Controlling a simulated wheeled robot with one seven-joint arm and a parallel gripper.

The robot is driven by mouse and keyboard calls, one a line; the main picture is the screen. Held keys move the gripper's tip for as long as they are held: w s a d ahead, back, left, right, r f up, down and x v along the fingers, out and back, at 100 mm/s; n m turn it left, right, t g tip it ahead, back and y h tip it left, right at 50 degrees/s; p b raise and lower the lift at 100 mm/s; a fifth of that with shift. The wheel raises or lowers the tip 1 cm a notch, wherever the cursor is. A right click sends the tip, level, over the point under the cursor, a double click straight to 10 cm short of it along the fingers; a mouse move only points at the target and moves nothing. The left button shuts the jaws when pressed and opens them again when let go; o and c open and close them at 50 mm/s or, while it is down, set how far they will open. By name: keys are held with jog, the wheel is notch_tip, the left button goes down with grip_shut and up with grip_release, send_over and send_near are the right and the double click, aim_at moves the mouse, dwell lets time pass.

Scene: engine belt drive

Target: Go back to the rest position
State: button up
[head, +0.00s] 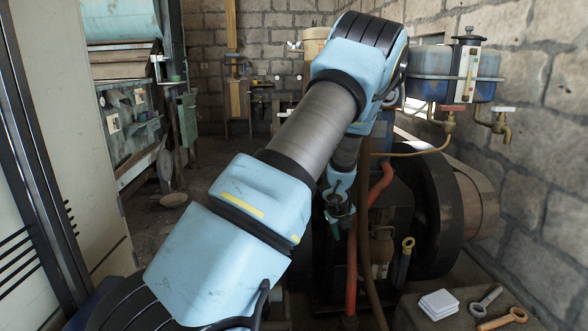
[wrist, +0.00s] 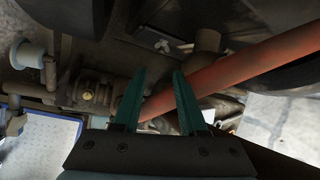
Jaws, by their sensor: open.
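My arm reaches from the lower left of the head view up over the engine, then folds down in front of it. My gripper (wrist: 160,76) shows in the wrist view with two green fingers apart and nothing between them. Behind the fingers runs a red hose (wrist: 245,68); I cannot tell whether they touch it. In the head view the gripper hangs small and dark in front of the engine, partly hidden by shadow. The red hose (head: 352,265) runs down right beside it.
The engine's large dark wheel (head: 432,205) stands at the right. A blue tank (head: 430,65) with brass taps hangs above it. White pads (head: 438,304) and an orange wrench (head: 502,319) lie at the lower right. A pale cabinet (head: 75,150) is at the left. Open floor lies behind.

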jog(key=s+a+r+n+y+p, duration=0.15)
jog(key=s+a+r+n, duration=0.25)
jog(key=a+r+n, duration=0.45)
jog(key=s+a+r+n+y+p, duration=0.15)
jog(key=s+a+r+n, duration=0.25)
jog(key=a+r+n, duration=0.4)
jog(key=s+a+r+n+g+p, duration=0.1)
jog(key=s+a+r+n, duration=0.1)
jog(key=s+n, duration=0.5)
jog(key=s+a+r+n+g+p, duration=0.2)
jog(key=s+a+r+n, duration=0.1)
jog(key=s+n, duration=0.4)
jog(key=s, duration=0.3)
jog(key=shift+s+a+r+h, duration=0.35)
jog(key=shift+r+h, duration=0.05)
